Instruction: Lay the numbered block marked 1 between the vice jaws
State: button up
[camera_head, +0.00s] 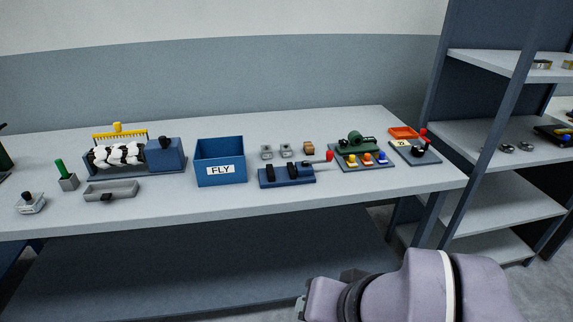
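The vice (272,183) is a low dark blue base with two dark upright jaws and a red-knobbed handle on its right. It sits near the table's front edge, and I see nothing between its jaws. Two small grey blocks, a left one (266,152) and a right one (286,150), sit behind it. Their markings are too small to read, so I cannot tell which is marked 1. My gripper (303,307) is low in front of the table, well away from the vice and blocks. It is mostly hidden by my wrist, so its opening does not show.
A blue box (221,175) labelled FLY stands left of the vice. A brown block (308,148) is behind the handle. A green machine (357,142) on a board with coloured knobs stands to the right. A shelf rack (500,132) is at the right. The table's front strip is mostly clear.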

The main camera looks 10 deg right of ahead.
aim_at(285, 149)
jog(key=i+l, duration=0.15)
jog(key=i, duration=0.3)
jog(key=i+l, duration=0.2)
jog(key=i, duration=0.25)
jog(key=i+l, duration=0.15)
jog(key=i, duration=0.25)
jog(key=i+l, duration=0.15)
jog(key=i, duration=0.3)
